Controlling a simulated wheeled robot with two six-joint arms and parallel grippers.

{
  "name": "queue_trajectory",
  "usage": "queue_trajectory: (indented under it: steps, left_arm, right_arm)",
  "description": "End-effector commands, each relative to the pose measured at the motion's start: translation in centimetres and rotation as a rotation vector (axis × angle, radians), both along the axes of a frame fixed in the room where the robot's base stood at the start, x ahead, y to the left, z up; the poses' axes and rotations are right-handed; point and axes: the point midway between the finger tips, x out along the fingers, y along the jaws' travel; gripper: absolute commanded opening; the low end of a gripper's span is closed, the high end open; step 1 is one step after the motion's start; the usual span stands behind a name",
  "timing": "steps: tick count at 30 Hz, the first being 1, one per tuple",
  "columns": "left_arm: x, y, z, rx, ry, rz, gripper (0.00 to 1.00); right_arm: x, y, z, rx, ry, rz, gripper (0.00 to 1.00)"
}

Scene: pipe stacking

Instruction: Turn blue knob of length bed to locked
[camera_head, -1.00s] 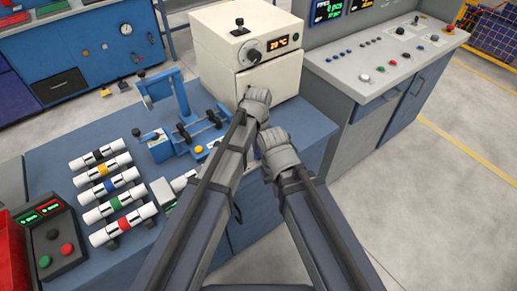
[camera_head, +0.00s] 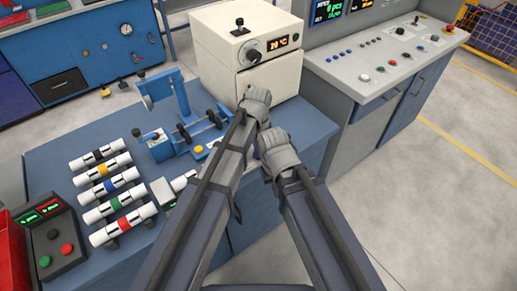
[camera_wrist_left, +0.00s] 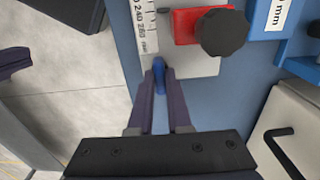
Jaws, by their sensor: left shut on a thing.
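In the left wrist view, the blue knob (camera_wrist_left: 159,76) is a small, slim lever at the edge of the grey ruled plate of the length bed (camera_wrist_left: 205,66). My left gripper (camera_wrist_left: 158,80) has its two fingers on either side of the knob and is shut on it. In the head view, my left gripper (camera_head: 256,104) reaches over the bench below the cream oven, and its own arm hides the knob. My right gripper (camera_head: 277,152) hangs just right of it over the bench's front edge; its fingertips are hidden.
A red block (camera_wrist_left: 186,27) with a dark round knob (camera_wrist_left: 222,33) sits beside the ruler. A cream oven (camera_head: 245,45) stands behind the grippers. Several banded pipes (camera_head: 120,198) lie on a rack at left, near a control box (camera_head: 52,237). The floor at right is clear.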

Motion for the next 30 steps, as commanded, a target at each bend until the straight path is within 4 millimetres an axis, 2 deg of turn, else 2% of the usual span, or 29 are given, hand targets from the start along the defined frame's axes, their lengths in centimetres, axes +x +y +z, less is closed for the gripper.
queue_trajectory:
  steps: [6, 7, 15, 24, 30]
  left_arm:
    - [0.0, 0.0, 0.0, 0.001, 0.001, -0.002, 0.0]
    - [0.0, 0.0, 0.0, 0.001, 0.001, -0.002, 0.17]
    - [0.0, 0.0, 0.0, 0.0, 0.0, -0.001, 0.46]
    - [0.0, 0.0, 0.1, 0.0, 0.0, 0.0, 0.46]
    - [0.0, 0.0, 1.4, 0.0, 0.0, 0.0, 0.46]
  right_arm:
    - [0.0, 0.0, 0.0, 0.0, 0.0, 0.0, 0.0]
    - [0.0, 0.0, 0.0, 0.0, 0.0, 0.0, 0.0]
    - [0.0, 0.0, 0.0, 0.0, 0.0, 0.0, 0.0]
    - [0.0, 0.0, 0.2, 0.0, 0.0, 0.0, 0.0]
    - [0.0, 0.0, 1.4, 0.0, 0.0, 0.0, 0.0]
